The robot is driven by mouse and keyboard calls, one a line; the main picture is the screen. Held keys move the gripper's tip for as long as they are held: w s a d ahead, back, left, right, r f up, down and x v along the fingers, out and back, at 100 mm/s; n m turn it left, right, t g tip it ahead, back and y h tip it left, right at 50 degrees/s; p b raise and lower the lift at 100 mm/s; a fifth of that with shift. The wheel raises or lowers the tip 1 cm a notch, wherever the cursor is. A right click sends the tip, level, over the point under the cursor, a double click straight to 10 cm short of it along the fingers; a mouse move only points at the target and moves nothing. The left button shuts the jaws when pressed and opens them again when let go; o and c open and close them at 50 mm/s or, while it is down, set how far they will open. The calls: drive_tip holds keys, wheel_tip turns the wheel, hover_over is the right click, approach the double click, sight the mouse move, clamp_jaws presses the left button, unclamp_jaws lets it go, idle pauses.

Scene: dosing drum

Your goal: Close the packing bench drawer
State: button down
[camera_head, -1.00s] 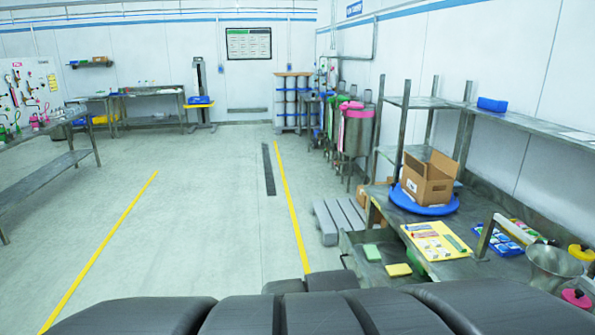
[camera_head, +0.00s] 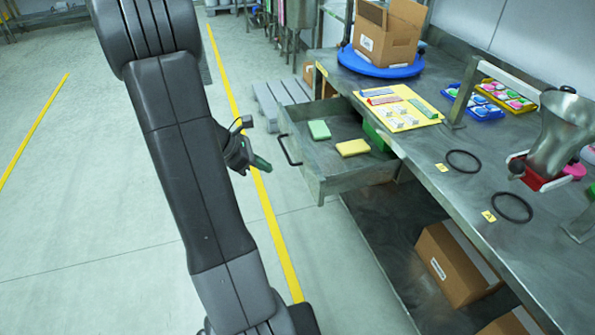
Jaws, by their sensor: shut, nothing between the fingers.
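The packing bench drawer (camera_head: 330,181) is pulled out from under the bench top, toward the left. A green block (camera_head: 319,129) and a yellow block (camera_head: 352,148) lie inside, with another green item (camera_head: 376,136) deeper in, partly under the bench top. My gripper (camera_head: 262,165) is left of the handle, apart from it, over the floor. It looks shut and empty; its fingers are small and partly hidden by my arm.
The bench top (camera_head: 470,205) carries a yellow sheet (camera_head: 398,108), a cardboard box (camera_head: 388,38) on a blue turntable (camera_head: 380,66), trays, black rings and a metal funnel (camera_head: 563,130). Boxes (camera_head: 455,262) stand on the lower shelf.

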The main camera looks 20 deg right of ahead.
drive_tip(key=w+f, duration=0.1)
drive_tip(key=b, duration=0.2)
approach(310, 179)
drive_tip(key=shift+n, duration=0.3)
drive_tip(key=x, duration=0.5)
drive_tip(key=shift+a+f, duration=0.2)
drive_tip(key=shift+f, duration=0.15)
drive_tip(key=shift+w+d, duration=0.1)
drive_tip(key=shift+d, duration=0.35)
drive_tip(key=d, duration=1.7)
drive_tip(key=w+d, duration=0.1)
drive_tip(key=d, duration=0.8)
drive_tip(key=shift+d, duration=0.25)
drive_tip(key=shift+d+r, duration=0.1)
drive_tip(key=shift+r, duration=0.1)
